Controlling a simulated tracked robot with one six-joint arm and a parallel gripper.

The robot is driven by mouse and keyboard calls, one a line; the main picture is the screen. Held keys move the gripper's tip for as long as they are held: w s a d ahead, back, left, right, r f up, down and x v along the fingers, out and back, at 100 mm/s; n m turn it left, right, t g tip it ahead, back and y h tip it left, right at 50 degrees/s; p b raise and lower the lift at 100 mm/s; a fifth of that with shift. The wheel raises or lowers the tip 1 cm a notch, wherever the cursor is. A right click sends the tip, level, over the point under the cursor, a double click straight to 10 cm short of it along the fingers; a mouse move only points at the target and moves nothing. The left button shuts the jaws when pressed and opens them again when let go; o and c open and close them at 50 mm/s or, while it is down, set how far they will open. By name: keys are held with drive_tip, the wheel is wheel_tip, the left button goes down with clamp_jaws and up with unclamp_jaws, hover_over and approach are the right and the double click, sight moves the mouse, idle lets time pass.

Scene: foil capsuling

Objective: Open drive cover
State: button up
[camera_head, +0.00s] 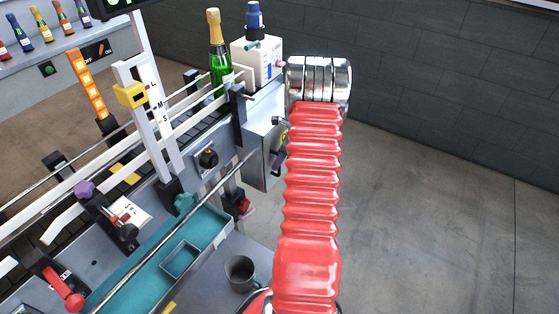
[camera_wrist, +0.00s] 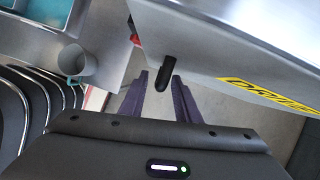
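The drive cover is a grey metal box front (camera_head: 262,150) on the near side of the machine in the head view, partly hidden by my red arm. In the wrist view the cover (camera_wrist: 215,45) fills the upper right, with a yellow label (camera_wrist: 270,95) along its edge. A black rounded handle (camera_wrist: 166,70) sticks out from it. My gripper (camera_wrist: 160,79) is open, with one dark finger on each side of the handle in the picture. Gaps show between the handle and both fingers; the depth is hard to tell. In the head view the gripper is hidden.
A grey mug (camera_head: 240,272) stands by the teal tray (camera_head: 208,226); the mug also shows in the wrist view (camera_wrist: 75,64). A green bottle (camera_head: 219,62) stands on the conveyor. Open floor (camera_head: 430,200) lies to the right.

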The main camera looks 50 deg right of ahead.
drive_tip(key=shift+f, duration=0.1)
clamp_jaws()
idle(0.4)
drive_tip(key=shift+d, duration=0.1)
